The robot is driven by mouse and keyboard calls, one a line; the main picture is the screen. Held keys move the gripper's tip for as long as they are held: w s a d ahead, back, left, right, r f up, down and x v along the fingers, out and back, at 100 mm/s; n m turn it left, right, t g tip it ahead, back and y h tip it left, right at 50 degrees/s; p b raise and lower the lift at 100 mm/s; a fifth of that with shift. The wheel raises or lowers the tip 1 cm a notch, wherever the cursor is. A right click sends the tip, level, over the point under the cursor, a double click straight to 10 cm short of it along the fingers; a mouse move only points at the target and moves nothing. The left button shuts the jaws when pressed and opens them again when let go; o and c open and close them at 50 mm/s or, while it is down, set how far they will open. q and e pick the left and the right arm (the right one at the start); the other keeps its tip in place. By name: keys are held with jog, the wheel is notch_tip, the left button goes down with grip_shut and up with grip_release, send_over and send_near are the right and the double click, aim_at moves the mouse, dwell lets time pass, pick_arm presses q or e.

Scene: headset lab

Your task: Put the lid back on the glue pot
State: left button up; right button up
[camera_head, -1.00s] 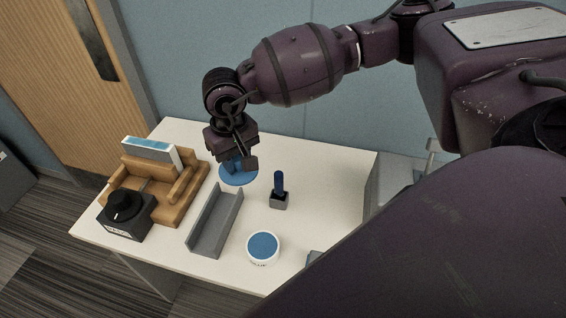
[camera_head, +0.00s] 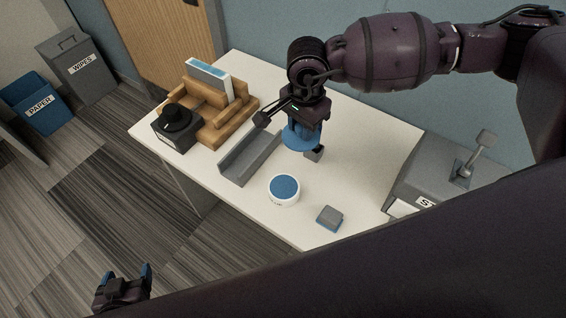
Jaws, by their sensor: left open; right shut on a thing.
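The glue pot (camera_head: 284,201) is a white round pot with a blue top face, standing upright near the table's front edge. The lid appears to be the flat blue disc (camera_head: 300,141) under my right gripper (camera_head: 301,122). That gripper is shut on it, though the fingers largely hide the grip. The disc looks raised above the table, behind the pot and slightly to its right, apart from it. My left gripper (camera_head: 126,276) is open and empty at the lower left, over the floor in the picture, away from the table.
A grey open channel tray (camera_head: 248,160) lies left of the pot. A grey block (camera_head: 329,217) with a blue underside lies right of it. A small dark holder (camera_head: 314,153) is partly hidden behind the disc. A wooden stand (camera_head: 222,118) and black knob box (camera_head: 176,130) are left; a grey lever box (camera_head: 440,178) is right.

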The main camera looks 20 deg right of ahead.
aim_at(294, 142)
jog(key=m, duration=0.1)
jog(key=f+m, duration=0.1)
jog(key=m, duration=0.1)
jog(key=a+m, duration=0.1)
jog(key=m, duration=0.1)
jog(key=shift+s+f, duration=0.15)
jog(key=shift+s, duration=0.2)
jog(key=m, duration=0.3)
jog(key=shift+s+a+f+p, duration=0.15)
jog(key=shift+a+f+p, duration=0.2)
jog(key=m, duration=0.3)
jog(key=a+f+m, duration=0.1)
jog(key=m, duration=0.1)
jog(key=shift+s, duration=0.3)
jog(key=m, duration=0.3)
jog(key=shift+s+a+f+m+p, duration=0.25)
jog(key=shift+a+f+m+p, duration=0.05)
jog(key=shift+f+m, duration=0.1)
jog(key=shift+s+a+f+m+b, duration=0.4)
jog(key=shift+f+m, duration=0.8)
jog(key=shift+m, duration=1.45)
jog(key=shift+s+a+f+m+b, duration=0.4)
jog(key=shift+f+m, duration=0.8)
jog(key=shift+m, duration=1.4)
jog(key=shift+s+a+f+m+b, duration=0.45)
jog(key=shift+f+m, duration=0.75)
jog(key=shift+m, duration=1.45)
jog(key=shift+w+a+f+b, duration=0.1)
jog(key=shift+f+b, duration=0.35)
jog(key=shift+f, duration=0.65)
